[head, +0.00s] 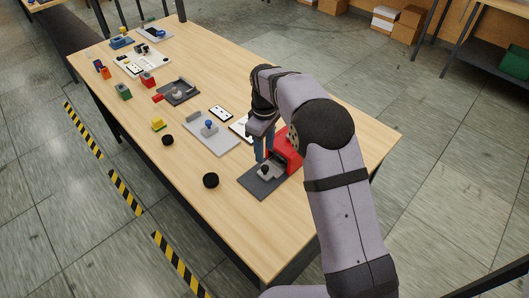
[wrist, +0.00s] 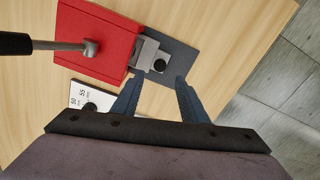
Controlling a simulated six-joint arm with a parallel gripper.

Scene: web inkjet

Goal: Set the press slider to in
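The press is a red block (head: 293,152) on a dark grey base plate (head: 256,186); in the wrist view the red block (wrist: 92,30) fills the upper left. A light grey metal slider (wrist: 150,52) with a small dark knob (wrist: 159,65) sticks out of the red block over the plate. My gripper (wrist: 157,80) is open and empty, its two blue-grey fingers apart just below the knob in the picture. In the head view my gripper (head: 262,158) hangs beside the red block above the plate. I cannot tell whether the fingers touch the slider.
A lever with a black handle (wrist: 14,43) crosses the red block. A white scale card (wrist: 80,95) lies beside it. A grey plate with a blue knob (head: 209,125) and black discs (head: 211,180) stand nearby. The table's front right is clear.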

